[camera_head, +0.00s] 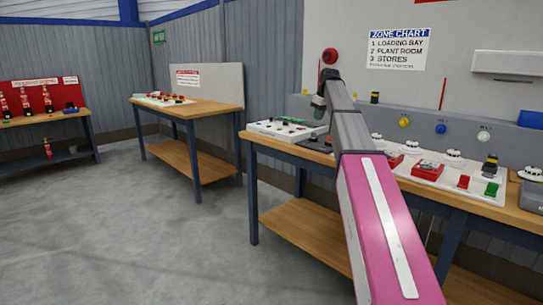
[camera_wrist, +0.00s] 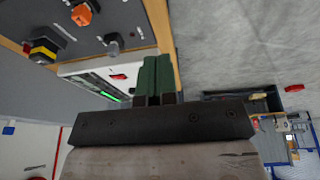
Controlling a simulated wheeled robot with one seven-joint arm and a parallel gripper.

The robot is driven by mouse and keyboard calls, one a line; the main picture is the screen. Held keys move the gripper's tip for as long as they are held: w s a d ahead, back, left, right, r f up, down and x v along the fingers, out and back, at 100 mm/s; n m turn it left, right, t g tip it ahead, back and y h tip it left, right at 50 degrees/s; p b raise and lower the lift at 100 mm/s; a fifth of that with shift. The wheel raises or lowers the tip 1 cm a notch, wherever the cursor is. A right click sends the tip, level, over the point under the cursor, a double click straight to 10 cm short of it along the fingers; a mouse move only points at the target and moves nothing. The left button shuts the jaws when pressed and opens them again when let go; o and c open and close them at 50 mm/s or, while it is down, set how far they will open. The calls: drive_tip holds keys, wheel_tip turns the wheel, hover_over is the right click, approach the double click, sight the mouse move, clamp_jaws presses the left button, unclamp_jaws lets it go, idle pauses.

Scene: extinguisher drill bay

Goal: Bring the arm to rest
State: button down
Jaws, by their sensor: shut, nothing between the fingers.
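My arm reaches out from the lower right of the head view, over the near workbench (camera_head: 248,140). My gripper (camera_head: 319,108) is at its far end, small and partly hidden by the wrist, near the bench's left end. In the wrist view my gripper (camera_wrist: 157,74) shows two green fingers side by side and touching, with nothing held. It appears above or beside a white panel (camera_wrist: 75,68) with a green light; the exact gap cannot be told.
The near bench carries a white control box (camera_head: 285,131), red and green switches and white domes. A zone chart (camera_head: 398,50) hangs behind. A second bench (camera_head: 200,105) and a red extinguisher stand (camera_head: 45,90) are at left. Grey floor (camera_head: 150,240) is clear.

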drive_tip(key=s+f+m, duration=0.1)
drive_tip(key=s+f, duration=0.4)
drive_tip(key=f, duration=0.5)
drive_tip(key=s+a+f+m+g, duration=0.15)
drive_tip(key=s+f, duration=0.35)
drive_tip(key=f, duration=0.5)
drive_tip(key=s+f+m, duration=0.2)
drive_tip(key=s+f, duration=0.2)
drive_tip(key=f, duration=0.5)
drive_tip(key=s+f+m+g+h, duration=0.1)
drive_tip(key=s+f+m, duration=0.3)
drive_tip(key=s+f, duration=1.7)
drive_tip(key=s+h, duration=0.1)
drive_tip(key=s, duration=0.2)
drive_tip(key=shift+a, duration=0.25)
